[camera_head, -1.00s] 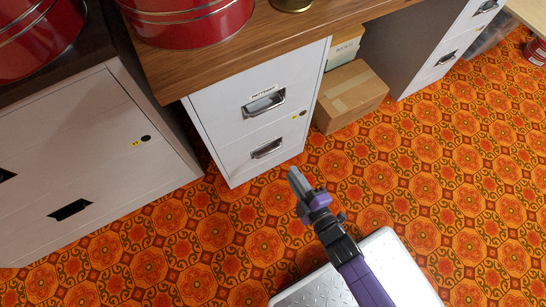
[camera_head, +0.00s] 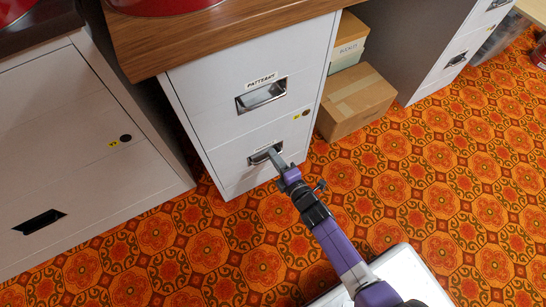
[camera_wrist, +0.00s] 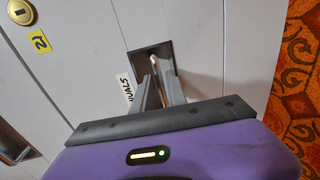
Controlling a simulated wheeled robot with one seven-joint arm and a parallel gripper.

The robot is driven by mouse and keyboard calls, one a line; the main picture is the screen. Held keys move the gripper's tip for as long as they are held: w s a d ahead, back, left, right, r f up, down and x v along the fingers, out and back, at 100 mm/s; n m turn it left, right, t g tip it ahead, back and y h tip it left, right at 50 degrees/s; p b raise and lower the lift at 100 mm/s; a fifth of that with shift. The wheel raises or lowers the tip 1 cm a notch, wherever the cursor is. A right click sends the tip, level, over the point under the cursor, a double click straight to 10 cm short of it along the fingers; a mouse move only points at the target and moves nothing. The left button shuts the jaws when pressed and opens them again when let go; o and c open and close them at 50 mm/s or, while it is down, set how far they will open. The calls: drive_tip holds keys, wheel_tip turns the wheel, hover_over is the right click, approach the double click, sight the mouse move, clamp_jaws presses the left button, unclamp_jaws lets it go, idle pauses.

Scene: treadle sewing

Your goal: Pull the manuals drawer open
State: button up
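The manuals drawer (camera_head: 235,157) is the lower drawer of the white cabinet under the wooden top, and it looks shut. Its recessed handle (camera_head: 258,158) is partly hidden by my gripper (camera_head: 275,158). A gap shows between the fingers, and firm contact with the bar cannot be made out.
The upper drawer, labelled patterns, has a metal handle (camera_head: 262,95) and is shut. A white cabinet (camera_head: 75,140) stands at the left. Cardboard boxes (camera_head: 355,100) sit to the right of the drawers. The patterned floor (camera_head: 400,170) in front is clear.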

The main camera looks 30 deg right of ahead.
drive_tip(key=shift+w+f, duration=0.15)
drive_tip(key=shift+w, duration=0.55)
clamp_jaws()
idle(1.0)
